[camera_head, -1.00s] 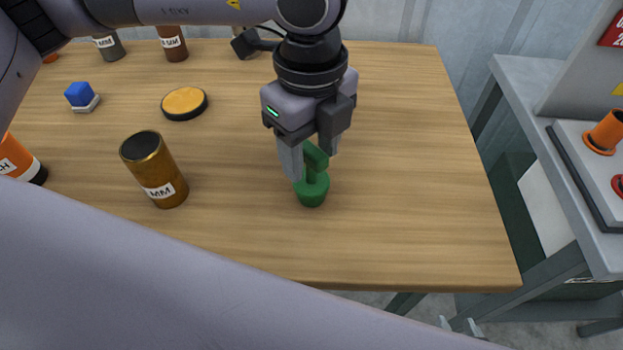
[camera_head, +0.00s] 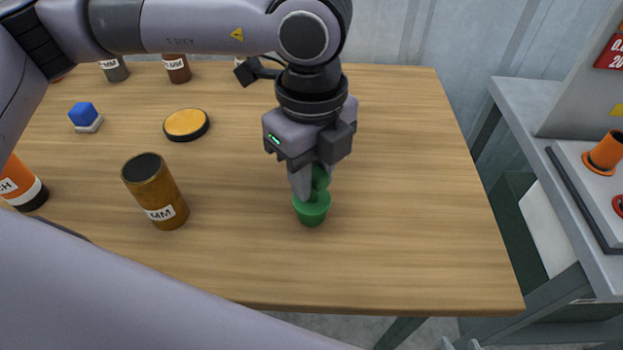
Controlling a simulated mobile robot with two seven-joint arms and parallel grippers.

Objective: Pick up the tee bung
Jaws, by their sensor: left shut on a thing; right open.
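The green tee bung (camera_head: 312,210) stands upright on the wooden table, right of the brown can. Its round base shows, and its top is partly hidden behind the fingers. My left gripper (camera_head: 311,186) points down from above and is shut on the upper part of the bung. The base appears to rest on the table. My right gripper is not in view.
A brown can (camera_head: 156,192), a yellow-topped disc (camera_head: 186,125), a blue block (camera_head: 84,115) and an orange bottle (camera_head: 20,186) stand to the left. The wooden table (camera_head: 420,200) is clear right of the bung. A grey bench (camera_head: 535,105) stands beyond its right edge.

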